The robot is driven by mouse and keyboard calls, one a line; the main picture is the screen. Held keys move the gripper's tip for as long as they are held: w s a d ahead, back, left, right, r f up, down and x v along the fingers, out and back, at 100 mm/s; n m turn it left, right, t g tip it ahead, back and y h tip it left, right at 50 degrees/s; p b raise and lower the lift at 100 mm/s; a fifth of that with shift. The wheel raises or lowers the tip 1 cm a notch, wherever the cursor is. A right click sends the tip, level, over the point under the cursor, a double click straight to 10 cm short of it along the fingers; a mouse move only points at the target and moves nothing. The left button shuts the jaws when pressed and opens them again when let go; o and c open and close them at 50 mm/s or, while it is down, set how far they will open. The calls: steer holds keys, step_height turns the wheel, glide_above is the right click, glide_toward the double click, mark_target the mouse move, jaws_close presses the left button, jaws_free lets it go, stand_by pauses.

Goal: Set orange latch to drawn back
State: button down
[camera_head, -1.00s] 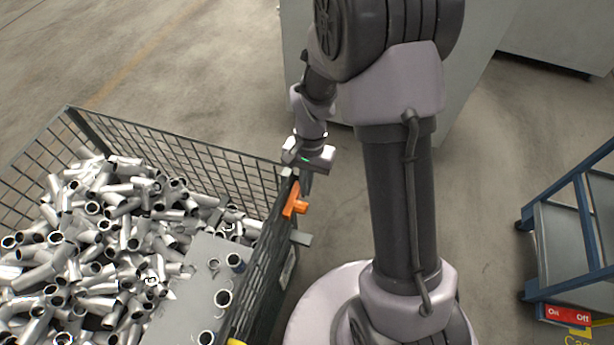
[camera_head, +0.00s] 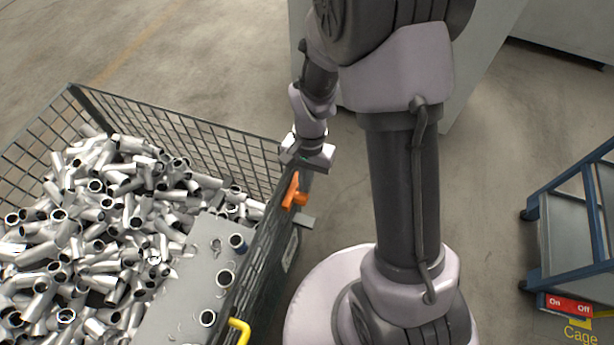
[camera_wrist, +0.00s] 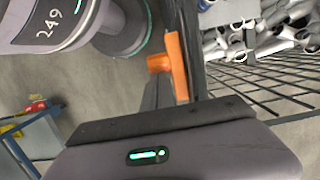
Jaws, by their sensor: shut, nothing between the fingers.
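The orange latch (camera_head: 291,192) is on the top of the near right side of the wire cage bin (camera_head: 262,250), close to its corner. My gripper (camera_head: 300,178) is at the far end of the latch, pointing down. Its fingers are shut with nothing held between them. I cannot tell whether the fingers touch the latch.
The cage bin is full of metal pipe pieces (camera_head: 110,200), with a grey plate (camera_head: 190,275) on top. A yellow handle (camera_head: 239,330) is on the bin's near side. A blue-framed cart (camera_head: 570,235) with a red On/Off label stands at right.

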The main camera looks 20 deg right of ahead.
step_height(320, 180, up, 10)
steer(key=w+d+p, duration=0.1)
steer(key=p, duration=0.7)
steer(key=shift+w, duration=0.2)
steer(key=shift+f, duration=0.1)
